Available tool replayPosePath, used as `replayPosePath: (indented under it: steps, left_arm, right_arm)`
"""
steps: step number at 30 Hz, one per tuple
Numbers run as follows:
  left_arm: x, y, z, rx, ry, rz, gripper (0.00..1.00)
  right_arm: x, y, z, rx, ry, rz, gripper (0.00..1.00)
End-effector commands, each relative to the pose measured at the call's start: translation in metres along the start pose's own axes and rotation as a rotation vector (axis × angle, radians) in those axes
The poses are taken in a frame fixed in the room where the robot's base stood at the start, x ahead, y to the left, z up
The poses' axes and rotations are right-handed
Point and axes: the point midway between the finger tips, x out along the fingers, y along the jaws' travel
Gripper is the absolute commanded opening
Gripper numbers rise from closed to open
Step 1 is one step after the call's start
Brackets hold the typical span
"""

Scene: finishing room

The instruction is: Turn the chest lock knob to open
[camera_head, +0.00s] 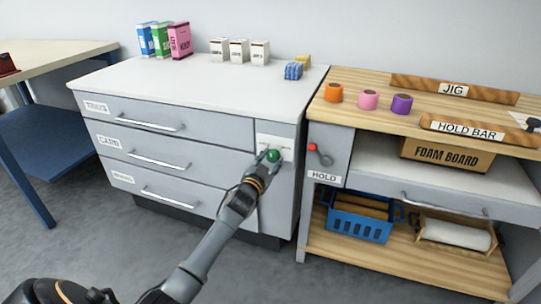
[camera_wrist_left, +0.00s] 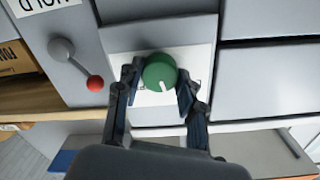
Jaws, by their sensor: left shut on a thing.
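The green lock knob (camera_head: 273,156) sits on a white plate (camera_head: 285,145) at the right end of the grey chest's front (camera_head: 210,125). It also shows in the left wrist view (camera_wrist_left: 159,73), round, with a short white mark near its lower edge. My left gripper (camera_head: 268,158) is shut on the knob, one finger on each side, as the left wrist view (camera_wrist_left: 157,88) shows. Writing on the plate is mostly hidden by the knob and fingers. The chest's three labelled drawers look closed. My right gripper is not in view.
Right of the chest, a wooden bench (camera_head: 420,115) carries tape rolls (camera_head: 368,99) and wooden bars. A red-tipped HOLD lever (camera_head: 319,153) is close to the knob's right. A blue basket (camera_head: 357,218) stands on the bench's lower shelf. Small boxes stand on the chest top.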

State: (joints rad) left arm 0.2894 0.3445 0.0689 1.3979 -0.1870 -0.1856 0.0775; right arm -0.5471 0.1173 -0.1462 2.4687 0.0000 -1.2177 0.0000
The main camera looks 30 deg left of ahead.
Motion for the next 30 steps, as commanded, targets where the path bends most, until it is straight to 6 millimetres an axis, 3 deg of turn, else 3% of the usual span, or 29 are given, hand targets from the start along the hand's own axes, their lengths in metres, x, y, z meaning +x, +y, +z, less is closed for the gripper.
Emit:
replayPosePath:
  steps: [3,9,30]
  left_arm:
    - [0.000,-0.001,-0.002,0.108,-0.004,0.000,0.07]
    - [0.000,0.000,-0.001,0.299,-0.010,0.000,0.07]
    - [0.000,0.001,0.000,0.885,-0.025,-0.003,0.07]
  right_arm:
    - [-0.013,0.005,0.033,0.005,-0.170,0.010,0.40]
    - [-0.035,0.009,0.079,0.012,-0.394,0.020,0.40]
    - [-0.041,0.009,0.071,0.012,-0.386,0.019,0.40]
